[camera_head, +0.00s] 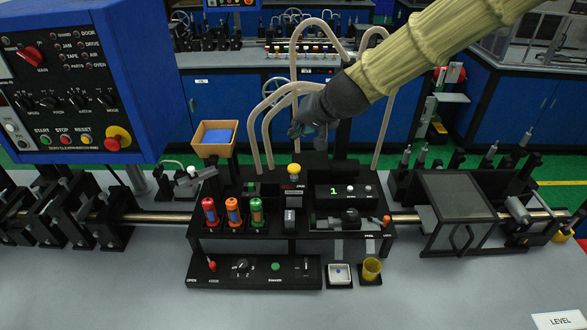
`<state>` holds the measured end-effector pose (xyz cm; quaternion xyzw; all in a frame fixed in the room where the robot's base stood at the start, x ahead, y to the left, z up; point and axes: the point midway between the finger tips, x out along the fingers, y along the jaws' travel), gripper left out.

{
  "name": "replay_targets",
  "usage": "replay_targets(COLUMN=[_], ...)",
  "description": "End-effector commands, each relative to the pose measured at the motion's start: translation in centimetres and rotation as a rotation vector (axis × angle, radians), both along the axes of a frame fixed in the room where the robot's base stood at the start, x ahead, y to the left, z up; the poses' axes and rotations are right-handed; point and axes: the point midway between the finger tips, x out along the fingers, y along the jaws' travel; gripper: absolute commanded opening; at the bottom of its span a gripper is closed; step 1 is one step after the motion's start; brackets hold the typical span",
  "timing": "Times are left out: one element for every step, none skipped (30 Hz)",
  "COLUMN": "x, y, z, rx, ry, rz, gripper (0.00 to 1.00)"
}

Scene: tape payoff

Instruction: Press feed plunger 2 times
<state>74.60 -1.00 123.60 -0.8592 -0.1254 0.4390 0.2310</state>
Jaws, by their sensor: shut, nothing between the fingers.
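A yellow round-topped knob (294,169) stands upright on the black machine deck at the middle; it looks like the feed plunger, but its small label is too small to read surely. My gripper (308,137) comes in from the upper right and hangs above the knob, slightly to its right in the picture. It is shut and empty, and looks apart from the knob. A small black display (333,191) to the right of the knob shows a green "1".
Pale curved hoses (266,125) rise behind and around my gripper. Red, orange and green cylinders (232,211) stand at the deck's left front. A blue control panel (75,85) fills the upper left. A cardboard bin (203,148) stands left of the hoses. The front bench is mostly clear.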

Motion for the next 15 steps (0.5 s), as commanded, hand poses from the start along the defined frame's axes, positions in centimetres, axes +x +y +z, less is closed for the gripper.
replay_targets(x=[0.0, 0.0, 0.0, 0.0, 0.0, 0.0, 0.0, 0.0, 0.0, 0.0, 0.0, 0.0, 0.0, 0.0, 0.0], y=[0.0, 0.0, 0.0, 0.0, 0.0, 0.0, 0.0, 0.0, 0.0, 0.0, 0.0, 0.0, 0.0, 0.0, 0.0], z=[-0.9, -1.2, -1.6, -2.0, -2.3, -2.8, -3.1, -3.4, -3.9, -4.2, -4.5, -4.9, -5.2, -5.5, -5.9], rx=[0.001, 0.001, 0.001, 0.001, 0.001, 0.001, 0.001, 0.001, 0.001, 0.001, 0.001, 0.001, 0.001, 0.001, 0.0], ry=[0.001, 0.002, 0.002, 0.002, 0.002, 0.002, 0.002, 0.002, 0.002, 0.002, 0.001, 0.001, 0.001, 0.002, 0.002], rz=[0.0, -0.001, -0.001, -0.001, -0.001, -0.001, -0.001, -0.001, -0.001, -0.001, 0.0, 0.0, 0.0, 0.0, 0.001], gripper=[0.0, 0.0, 0.0, 0.0, 0.0, 0.0, 0.0, 0.0, 0.0, 0.0, 0.0, 0.0, 0.0, 0.0, 0.0])
